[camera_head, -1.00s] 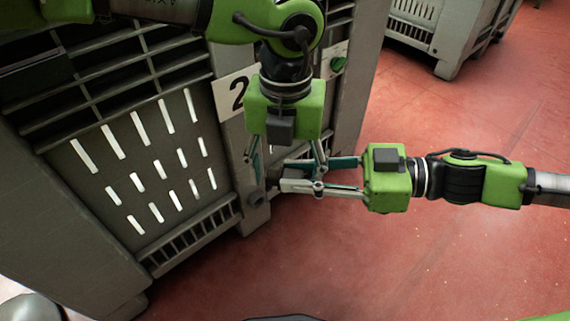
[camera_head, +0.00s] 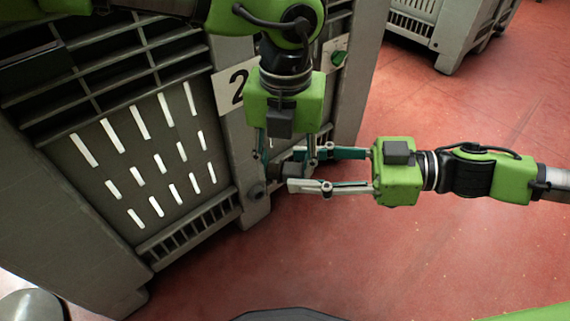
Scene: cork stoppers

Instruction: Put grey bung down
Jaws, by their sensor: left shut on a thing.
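The grey bung (camera_head: 291,170) is a small dark grey piece in the middle of the view, in front of the crate's corner post. My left gripper (camera_head: 285,163) points down from above and is shut on it; the fingers partly hide it. My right gripper (camera_head: 297,170) reaches in from the right, its fingers apart above and below the bung's right side. Whether they touch the bung is hard to tell.
A large grey slatted crate (camera_head: 75,195) fills the left, with a "2" label (camera_head: 229,92) on its post. A green bung (camera_head: 338,59) sits on its side. Another grey crate (camera_head: 421,32) stands behind. The red floor (camera_head: 430,265) at right is clear.

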